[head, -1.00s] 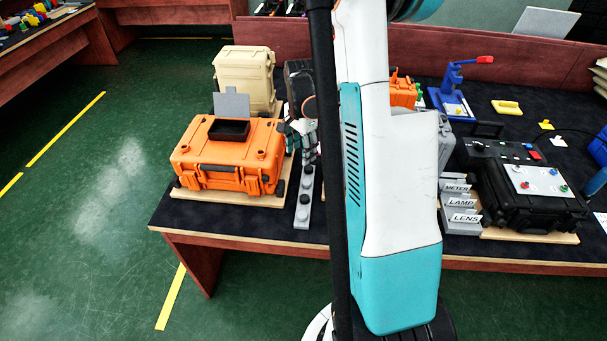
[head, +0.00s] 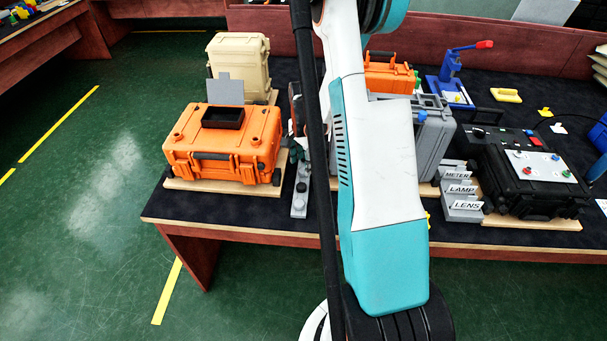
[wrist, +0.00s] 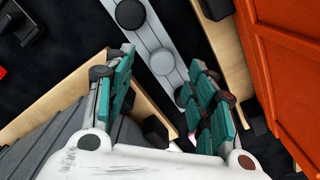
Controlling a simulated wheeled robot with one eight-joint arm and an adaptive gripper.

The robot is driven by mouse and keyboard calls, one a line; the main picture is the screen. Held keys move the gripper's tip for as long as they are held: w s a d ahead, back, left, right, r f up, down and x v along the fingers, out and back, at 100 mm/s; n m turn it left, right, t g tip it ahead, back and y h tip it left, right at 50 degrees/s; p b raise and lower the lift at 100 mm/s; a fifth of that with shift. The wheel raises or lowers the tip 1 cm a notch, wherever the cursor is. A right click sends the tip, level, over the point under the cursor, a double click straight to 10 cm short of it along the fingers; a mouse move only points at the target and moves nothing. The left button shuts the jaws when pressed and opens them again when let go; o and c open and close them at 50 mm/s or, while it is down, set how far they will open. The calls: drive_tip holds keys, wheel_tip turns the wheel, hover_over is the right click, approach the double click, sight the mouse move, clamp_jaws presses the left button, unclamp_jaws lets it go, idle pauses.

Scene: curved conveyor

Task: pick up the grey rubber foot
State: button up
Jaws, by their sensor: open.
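A grey strip (wrist: 150,40) with round feet on it runs between my fingers in the wrist view. A black foot (wrist: 130,14) sits at its upper end. A lighter grey round foot (wrist: 184,66) lies further down, close to my right finger.
The orange case (head: 222,150) on its wooden board stands left of the strip; it also shows at right in the wrist view (wrist: 285,70). A grey case (head: 430,135) stands to the right. A beige case (head: 240,65) is behind. Label blocks (head: 460,200) sit further right.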

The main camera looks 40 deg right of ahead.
sight(303, 170)
drive_tip(key=f, duration=0.2)
drive_tip(key=f+b, duration=0.1)
drive_tip(key=f, duration=0.1)
drive_tip(key=shift+w+d, duration=0.1)
drive_tip(key=shift+w, duration=0.1)
drive_tip(key=shift+r, duration=0.1)
drive_tip(key=shift+c, duration=0.6)
drive_tip(key=c, duration=0.8)
drive_tip(key=shift+r, duration=0.1)
wheel_tip(303, 170, up, 23)
drive_tip(key=p, duration=0.8)
drive_tip(key=shift+r, duration=0.15)
drive_tip(key=shift+r, duration=0.1)
